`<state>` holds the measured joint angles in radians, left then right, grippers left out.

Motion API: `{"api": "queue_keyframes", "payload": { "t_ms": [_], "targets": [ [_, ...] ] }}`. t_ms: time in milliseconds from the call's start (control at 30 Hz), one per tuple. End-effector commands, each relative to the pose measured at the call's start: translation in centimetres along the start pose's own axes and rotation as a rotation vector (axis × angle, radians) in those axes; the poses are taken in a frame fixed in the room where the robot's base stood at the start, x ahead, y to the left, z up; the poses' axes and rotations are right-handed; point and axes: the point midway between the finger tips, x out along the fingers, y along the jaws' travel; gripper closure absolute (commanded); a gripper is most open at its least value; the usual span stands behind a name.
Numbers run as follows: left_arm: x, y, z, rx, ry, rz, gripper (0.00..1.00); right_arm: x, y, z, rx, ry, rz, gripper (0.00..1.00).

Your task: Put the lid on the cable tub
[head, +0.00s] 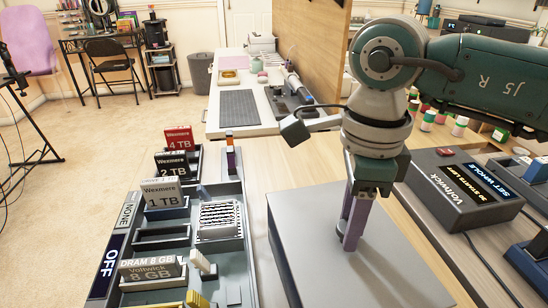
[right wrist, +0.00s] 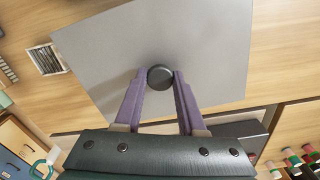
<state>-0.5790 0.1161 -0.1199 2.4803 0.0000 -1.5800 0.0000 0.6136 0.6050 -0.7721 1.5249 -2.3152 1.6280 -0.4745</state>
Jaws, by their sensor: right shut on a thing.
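The lid is a flat grey square panel (head: 310,225) in the lower middle of the head view. It also fills much of the right wrist view (right wrist: 110,55), with a round black knob (right wrist: 160,77) on its top. My right gripper (head: 350,243) points down from above and is shut on the knob, one purple finger on each side in the right wrist view (right wrist: 160,74). A darker grey side shows below the lid's left edge in the head view. I cannot tell whether this is the tub's wall, and the tub's inside is hidden. My left gripper is not in view.
A dark tray (head: 232,275) with labelled drive and memory modules stands left of the lid. A black Voltwick box (head: 440,195) with a lit display stands to the right. Bare wooden table (head: 258,158) shows between tray and lid.

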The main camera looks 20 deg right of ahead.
Motion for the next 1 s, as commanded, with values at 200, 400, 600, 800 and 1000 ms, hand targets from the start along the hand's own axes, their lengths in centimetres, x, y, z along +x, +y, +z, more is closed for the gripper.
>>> {"api": "queue_keyframes", "payload": {
  "t_ms": [200, 400, 600, 800, 1000],
  "targets": [
    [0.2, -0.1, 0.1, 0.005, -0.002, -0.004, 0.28, 0.2, 0.0, 0.0, 0.000, 0.000, 0.000, 0.44],
    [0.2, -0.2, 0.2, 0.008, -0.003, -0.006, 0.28, 0.2, 0.0, 0.0, 0.001, 0.000, 0.000, 0.31],
    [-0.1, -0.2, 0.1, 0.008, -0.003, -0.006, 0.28, -0.1, 0.0, 0.0, 0.001, 0.000, 0.000, 0.31],
    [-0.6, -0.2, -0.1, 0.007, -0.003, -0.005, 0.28, -2.9, -0.2, 0.0, 0.000, -0.001, -0.005, 0.31],
    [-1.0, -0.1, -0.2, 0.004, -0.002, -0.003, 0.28, -7.6, -0.2, 0.1, -0.001, -0.003, -0.006, 0.31]
  ]
}}
